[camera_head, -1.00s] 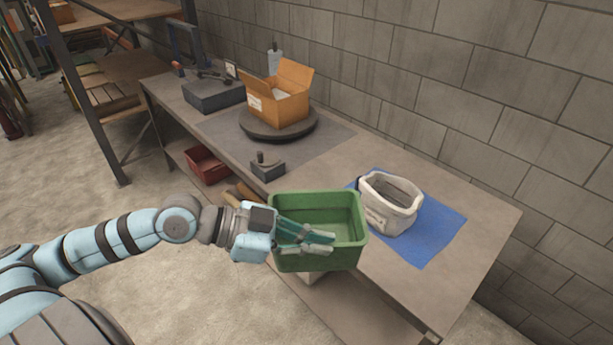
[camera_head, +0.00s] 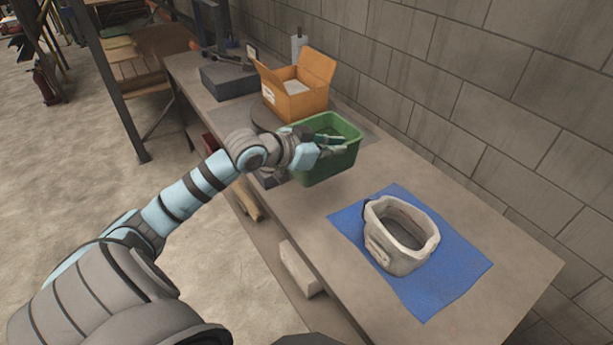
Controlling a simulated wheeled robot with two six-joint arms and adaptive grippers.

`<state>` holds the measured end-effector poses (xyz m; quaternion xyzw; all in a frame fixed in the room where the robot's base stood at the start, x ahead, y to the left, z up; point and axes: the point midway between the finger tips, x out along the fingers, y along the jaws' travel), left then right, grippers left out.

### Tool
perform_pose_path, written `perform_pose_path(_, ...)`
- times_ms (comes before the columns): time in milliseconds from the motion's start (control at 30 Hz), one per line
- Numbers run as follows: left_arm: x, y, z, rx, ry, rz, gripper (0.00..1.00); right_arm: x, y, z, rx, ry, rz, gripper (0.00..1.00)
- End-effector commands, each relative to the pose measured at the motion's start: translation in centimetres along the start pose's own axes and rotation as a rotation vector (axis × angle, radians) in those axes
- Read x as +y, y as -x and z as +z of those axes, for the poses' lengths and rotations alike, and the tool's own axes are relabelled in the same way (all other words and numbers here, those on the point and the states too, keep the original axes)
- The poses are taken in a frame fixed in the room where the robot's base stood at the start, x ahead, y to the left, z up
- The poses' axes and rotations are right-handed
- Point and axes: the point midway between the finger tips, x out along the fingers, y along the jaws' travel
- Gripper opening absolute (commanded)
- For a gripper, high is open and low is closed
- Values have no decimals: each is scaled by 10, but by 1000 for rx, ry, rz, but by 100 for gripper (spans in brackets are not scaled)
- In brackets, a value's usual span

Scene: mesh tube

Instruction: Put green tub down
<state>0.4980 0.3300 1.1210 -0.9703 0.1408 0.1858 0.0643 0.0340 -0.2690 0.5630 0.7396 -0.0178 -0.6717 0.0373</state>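The green tub (camera_head: 346,166) is upright over the worktable, in front of the open cardboard box. My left gripper (camera_head: 328,148) reaches it from the left, with its fingers at the tub's left side and over its opening. The gripper looks shut on the tub's wall, though the grip is partly hidden. I cannot tell whether the tub's base touches the tabletop. My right gripper is out of view.
A white fabric bin (camera_head: 396,250) sits on a blue mat (camera_head: 442,278) at the right. Bare tabletop (camera_head: 305,212) lies between tub and mat. A block wall (camera_head: 480,110) runs behind.

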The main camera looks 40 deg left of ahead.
Motion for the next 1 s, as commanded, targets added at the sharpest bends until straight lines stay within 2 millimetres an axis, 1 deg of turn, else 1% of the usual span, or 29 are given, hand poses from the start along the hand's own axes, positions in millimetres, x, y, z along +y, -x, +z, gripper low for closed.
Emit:
perform_pose_path(33,-18,-12,-1,1,43,-77,0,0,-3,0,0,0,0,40)
perform_pose_path(100,-43,-24,-1,-12,92,-187,0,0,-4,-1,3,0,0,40)
perform_pose_path(200,-64,-34,0,-23,139,-298,0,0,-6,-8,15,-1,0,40)
perform_pose_path(300,-75,-40,3,-30,163,-360,0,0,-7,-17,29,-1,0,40)
perform_pose_path(367,-77,-44,11,-34,168,-376,0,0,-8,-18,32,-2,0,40)
perform_pose_path(433,-76,-50,27,-37,169,-379,0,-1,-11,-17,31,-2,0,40)
perform_pose_path(567,-72,-70,74,-38,168,-377,0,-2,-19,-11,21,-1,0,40)
perform_pose_path(600,-70,-77,90,-38,169,-376,0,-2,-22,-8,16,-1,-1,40)
perform_pose_path(700,-68,-91,121,-35,167,-377,0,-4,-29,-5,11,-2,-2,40)
perform_pose_path(800,-67,-99,140,-33,164,-377,0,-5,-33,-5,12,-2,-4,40)
perform_pose_path(867,-66,-102,147,-32,164,-377,0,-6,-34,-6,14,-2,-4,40)
perform_pose_path(933,-66,-106,157,-33,164,-377,0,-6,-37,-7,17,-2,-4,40)
perform_pose_path(1000,-65,-112,172,-33,164,-376,0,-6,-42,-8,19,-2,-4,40)
